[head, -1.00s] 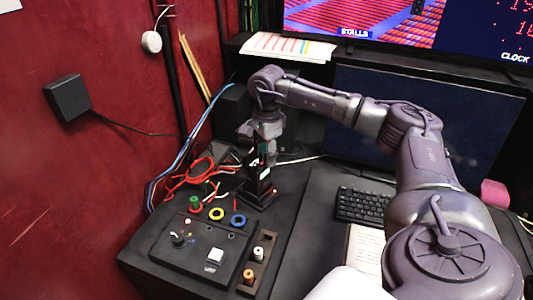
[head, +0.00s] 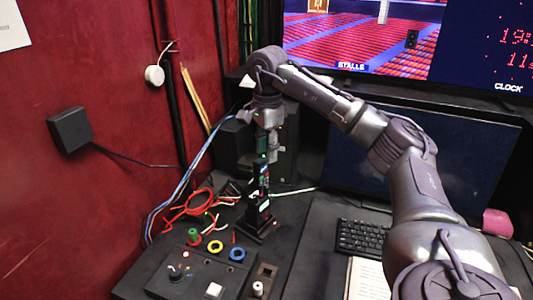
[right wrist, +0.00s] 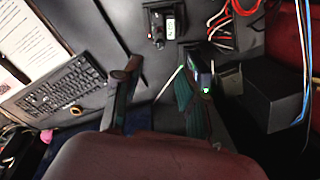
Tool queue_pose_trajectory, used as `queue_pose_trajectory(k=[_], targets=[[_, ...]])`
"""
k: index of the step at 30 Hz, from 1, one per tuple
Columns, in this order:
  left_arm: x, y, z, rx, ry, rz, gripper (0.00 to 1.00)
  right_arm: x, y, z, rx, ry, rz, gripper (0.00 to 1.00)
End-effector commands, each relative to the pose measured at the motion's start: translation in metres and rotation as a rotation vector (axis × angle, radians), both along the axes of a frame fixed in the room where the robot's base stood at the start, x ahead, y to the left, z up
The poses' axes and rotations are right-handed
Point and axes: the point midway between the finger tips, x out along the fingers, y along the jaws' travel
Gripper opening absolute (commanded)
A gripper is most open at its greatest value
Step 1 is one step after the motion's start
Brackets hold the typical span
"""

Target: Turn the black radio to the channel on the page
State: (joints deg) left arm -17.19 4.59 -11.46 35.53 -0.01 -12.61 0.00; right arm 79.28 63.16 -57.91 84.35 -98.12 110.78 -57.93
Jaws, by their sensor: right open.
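The black radio (head: 262,208) stands upright on the desk, behind the button panel. It also shows near the top of the right wrist view (right wrist: 168,24), with a small lit display and a dark knob. The display's digits are too small to read. My right gripper (head: 265,165) hangs down over the radio's area. In the right wrist view its open fingers (right wrist: 158,70) are spread, with no clear object held between them. The white page (head: 368,278) lies on the desk at the lower right; its text is unreadable here. My left gripper is not in view.
A panel (head: 190,262) with colored buttons sits at the front left. Red and blue cables (head: 192,205) lie behind it. A keyboard (head: 362,238) and dark monitor (head: 420,145) are to the right. A dark box (right wrist: 270,90) stands beside the right finger.

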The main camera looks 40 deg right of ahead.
Motion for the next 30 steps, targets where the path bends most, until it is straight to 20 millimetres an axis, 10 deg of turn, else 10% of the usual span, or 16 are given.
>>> queue_pose_trajectory(k=[16, 30], targets=[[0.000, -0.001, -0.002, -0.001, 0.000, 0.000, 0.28, 0.000, -0.002, 0.011, 0.000, 0.003, 0.397, 0.42], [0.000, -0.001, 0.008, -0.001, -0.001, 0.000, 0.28, 0.000, -0.002, -0.074, 0.000, 0.007, 0.397, 0.42]])
